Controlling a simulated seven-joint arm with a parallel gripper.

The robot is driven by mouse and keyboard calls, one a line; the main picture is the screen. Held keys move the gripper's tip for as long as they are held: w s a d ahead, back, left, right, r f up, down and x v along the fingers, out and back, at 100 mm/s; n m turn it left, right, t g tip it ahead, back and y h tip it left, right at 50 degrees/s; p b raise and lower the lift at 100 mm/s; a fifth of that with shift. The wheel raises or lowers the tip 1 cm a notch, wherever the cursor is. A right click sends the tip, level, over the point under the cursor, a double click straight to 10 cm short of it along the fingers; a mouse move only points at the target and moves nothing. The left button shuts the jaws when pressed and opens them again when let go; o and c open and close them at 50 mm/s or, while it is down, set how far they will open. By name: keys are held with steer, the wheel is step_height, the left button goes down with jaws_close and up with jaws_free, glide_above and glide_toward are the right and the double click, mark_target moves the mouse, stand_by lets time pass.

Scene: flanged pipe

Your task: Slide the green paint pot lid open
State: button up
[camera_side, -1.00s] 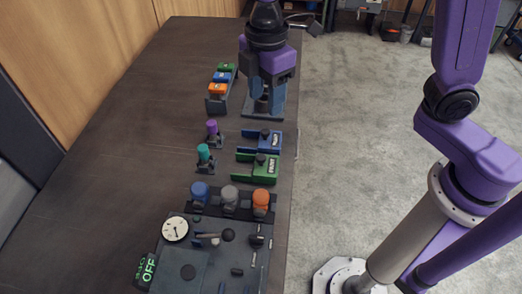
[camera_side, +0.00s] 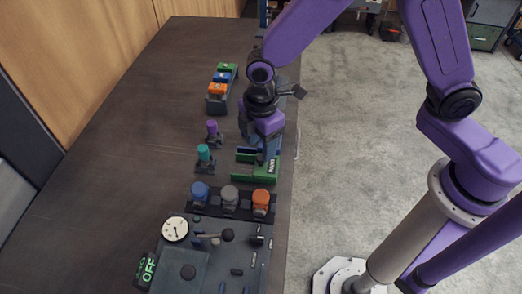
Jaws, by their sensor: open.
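The green paint pot (camera_side: 264,178) is a low green box with a white label, near the right edge of the table. Its lid's dark knob is mostly hidden behind my gripper. My gripper (camera_side: 263,158) is open and points down at the green pot's far side, close to where the knob stands. I cannot tell whether the fingers touch it. The blue paint pot (camera_side: 277,144) is just beyond it, largely covered by my gripper.
A teal-topped peg (camera_side: 203,152) and a purple-topped peg (camera_side: 212,128) stand to the left. Blue, grey and orange (camera_side: 262,197) knobs stand nearer. A panel with a gauge (camera_side: 175,229) and levers fills the front. The table's left side is clear.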

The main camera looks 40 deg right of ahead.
mark_target(261, 157)
steer(key=shift+f, duration=1.8)
jaws_close()
steer(key=shift+w+a, duration=1.85)
jaws_free()
steer(key=shift+r, duration=0.15)
